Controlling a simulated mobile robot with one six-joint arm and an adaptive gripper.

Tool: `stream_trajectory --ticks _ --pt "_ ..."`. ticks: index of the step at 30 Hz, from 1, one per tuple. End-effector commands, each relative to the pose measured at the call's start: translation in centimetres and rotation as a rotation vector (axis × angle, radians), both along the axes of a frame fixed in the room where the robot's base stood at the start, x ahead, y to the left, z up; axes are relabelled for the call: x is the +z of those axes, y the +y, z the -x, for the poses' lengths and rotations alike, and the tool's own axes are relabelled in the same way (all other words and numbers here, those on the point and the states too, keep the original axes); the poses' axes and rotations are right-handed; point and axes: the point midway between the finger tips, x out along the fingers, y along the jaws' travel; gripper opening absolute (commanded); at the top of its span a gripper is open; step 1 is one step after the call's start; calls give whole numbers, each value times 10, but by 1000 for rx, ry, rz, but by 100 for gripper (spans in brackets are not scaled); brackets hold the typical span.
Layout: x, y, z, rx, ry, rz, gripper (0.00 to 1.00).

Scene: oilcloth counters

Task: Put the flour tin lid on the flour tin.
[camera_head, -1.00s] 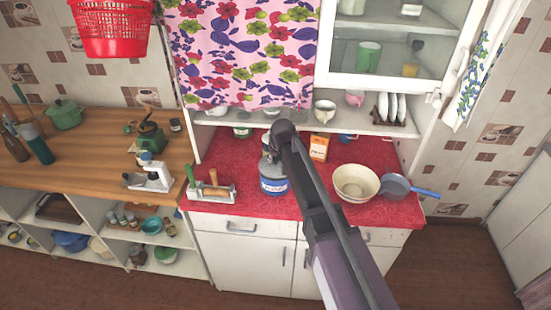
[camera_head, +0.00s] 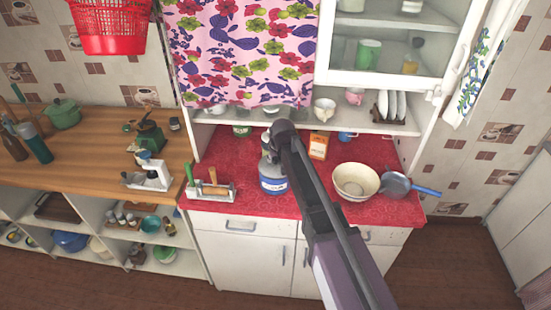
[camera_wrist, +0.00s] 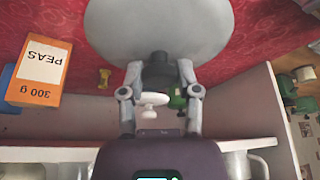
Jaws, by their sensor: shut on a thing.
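The flour tin (camera_head: 273,186), blue with a pale label, stands upright near the front of the red counter, its top partly hidden by my arm. My gripper (camera_wrist: 158,72) is over the tin and shut on the dark knob of the flour tin lid (camera_wrist: 158,25). The lid is a wide grey disc, seen from above in the wrist view, and it hides the tin there. I cannot tell whether the lid touches the tin's rim.
An orange peas box (camera_head: 318,146) stands behind and right, also in the wrist view (camera_wrist: 42,72). A cream bowl (camera_head: 355,181) and a blue-handled pan (camera_head: 396,185) are to the right. A tool rack (camera_head: 212,190) is left. Shelves rise behind.

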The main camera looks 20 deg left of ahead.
Motion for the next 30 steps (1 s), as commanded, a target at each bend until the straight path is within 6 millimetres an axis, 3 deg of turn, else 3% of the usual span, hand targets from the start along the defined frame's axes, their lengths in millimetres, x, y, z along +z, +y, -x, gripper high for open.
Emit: stream_trajectory --ticks 29,30 --pt "-6 1 1 1 0 0 0" --pt "-6 1 1 1 0 0 46"
